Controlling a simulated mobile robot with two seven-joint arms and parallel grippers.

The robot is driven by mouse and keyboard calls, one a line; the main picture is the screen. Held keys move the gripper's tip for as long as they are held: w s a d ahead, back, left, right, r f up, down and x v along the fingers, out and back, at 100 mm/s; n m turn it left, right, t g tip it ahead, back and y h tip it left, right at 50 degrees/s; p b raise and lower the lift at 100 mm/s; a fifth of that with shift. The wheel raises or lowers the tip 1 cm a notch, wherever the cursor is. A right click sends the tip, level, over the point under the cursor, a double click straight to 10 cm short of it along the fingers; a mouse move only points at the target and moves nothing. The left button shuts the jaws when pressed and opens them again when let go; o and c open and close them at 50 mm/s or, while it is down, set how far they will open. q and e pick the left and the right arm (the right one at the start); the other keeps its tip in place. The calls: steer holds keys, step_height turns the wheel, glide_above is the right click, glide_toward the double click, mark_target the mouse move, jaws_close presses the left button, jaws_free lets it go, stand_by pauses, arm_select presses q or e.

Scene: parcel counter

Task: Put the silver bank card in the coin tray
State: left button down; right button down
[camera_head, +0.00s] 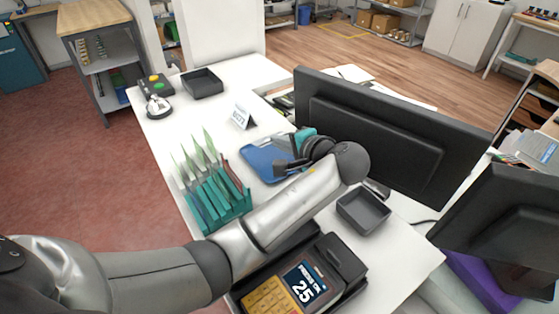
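My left arm comes in from the lower left across the counter. My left gripper (284,168) is over a shallow blue tray (257,162), which may be the coin tray; the gripper hides part of it. I cannot tell whether its fingers are open or hold anything. Two dark square open trays also stand on the counter: one right of my arm (363,213), one at the far end (202,83). Both look empty. I cannot make out the silver bank card; it may be hidden by my gripper or arm. My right gripper is not in view.
A teal rack (215,203) with upright sheets stands left of my forearm. A payment terminal (297,285) is at the front, partly behind my arm. Monitors (390,135) block the right side. A small sign (241,116) and a bell (157,106) stand farther back.

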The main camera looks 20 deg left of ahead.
arm_select(q)
steer(key=shift+f+b, duration=0.5)
steer(key=shift+f, duration=2)
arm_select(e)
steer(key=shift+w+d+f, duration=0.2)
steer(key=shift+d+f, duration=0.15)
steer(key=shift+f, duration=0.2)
arm_select(q)
steer(key=shift+f, duration=0.15)
steer(key=c, duration=1.4)
jaws_free()
